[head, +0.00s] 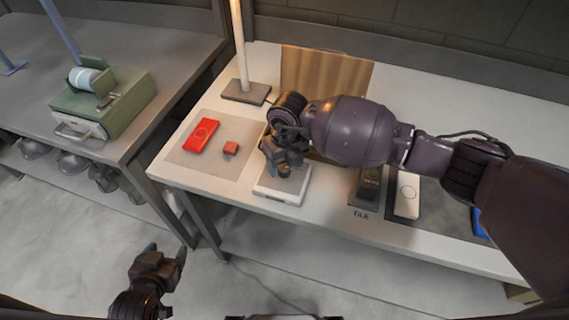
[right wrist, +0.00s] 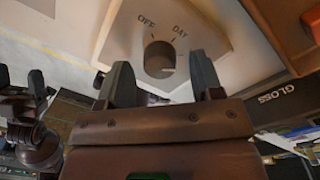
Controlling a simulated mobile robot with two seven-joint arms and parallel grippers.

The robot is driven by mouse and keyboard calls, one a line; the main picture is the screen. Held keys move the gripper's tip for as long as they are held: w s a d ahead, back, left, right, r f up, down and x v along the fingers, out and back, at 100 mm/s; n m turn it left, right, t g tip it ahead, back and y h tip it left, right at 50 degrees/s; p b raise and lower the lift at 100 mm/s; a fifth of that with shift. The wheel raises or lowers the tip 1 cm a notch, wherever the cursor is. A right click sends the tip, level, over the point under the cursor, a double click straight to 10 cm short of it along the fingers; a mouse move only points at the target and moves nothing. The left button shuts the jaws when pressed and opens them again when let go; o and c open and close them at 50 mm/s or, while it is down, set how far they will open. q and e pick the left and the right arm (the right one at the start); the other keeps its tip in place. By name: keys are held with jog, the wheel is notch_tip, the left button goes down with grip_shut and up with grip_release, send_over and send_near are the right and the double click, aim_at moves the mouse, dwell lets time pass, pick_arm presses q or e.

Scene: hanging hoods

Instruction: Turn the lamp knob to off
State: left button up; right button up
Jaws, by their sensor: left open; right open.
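The lamp knob (right wrist: 160,58) is a round piece on a pale plate (right wrist: 205,28) marked OFF and DAY in the right wrist view. A short mark on the plate stands beside each word. My right gripper (right wrist: 162,78) is open, with one finger on each side just short of the knob; I cannot tell whether they touch it. In the head view my right gripper (head: 285,160) is over the white box (head: 282,190), and the brownish knob (head: 284,170) shows under its fingers. My left gripper (head: 165,262) is open and empty, low over the floor in front of the tables.
A post on a dark base (head: 246,92) and a wooden panel (head: 325,75) stand behind. A dark sample (head: 368,186) and a white one (head: 407,198) lie to the right.

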jog(key=shift+f, duration=0.45)
jog(key=c, duration=0.9)
